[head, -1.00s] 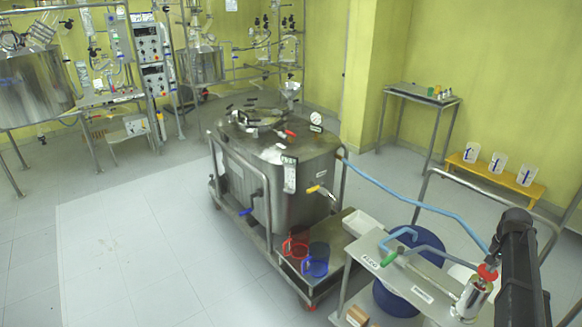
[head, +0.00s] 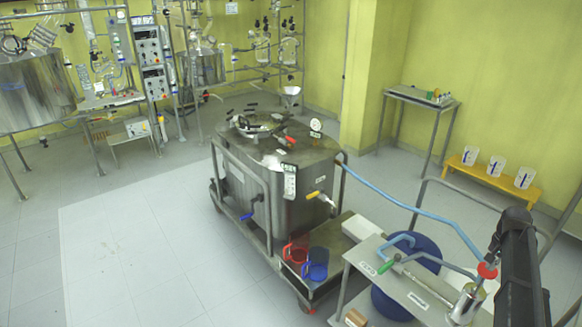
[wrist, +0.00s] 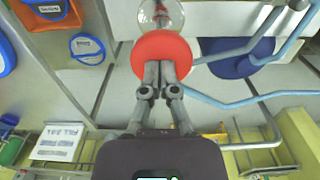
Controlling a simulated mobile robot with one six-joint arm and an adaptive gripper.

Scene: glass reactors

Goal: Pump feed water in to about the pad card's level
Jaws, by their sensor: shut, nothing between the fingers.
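The steel vessel (head: 315,175) stands on a wheeled frame, with a pale upright strip (head: 290,181) on its side; any liquid level in it is too small to read. The hand pump (head: 467,303) stands on the bench at the lower right, with a red round knob (head: 487,270) above its body. My gripper (wrist: 160,70) is shut and empty, its fingertips at the edge of the red knob (wrist: 165,52) in the wrist view. Clear glass (wrist: 160,15) shows beyond the knob. A white card (wrist: 57,142) with dark print, unreadable here, shows lower left.
A blue hose (head: 410,205) runs from the vessel to the pump. A green-handled lever (head: 389,264) lies on the pump bench (head: 425,285), with a blue drum (head: 395,300) below. Red (head: 296,252) and blue (head: 316,263) jugs stand by the vessel. Floor at left is clear.

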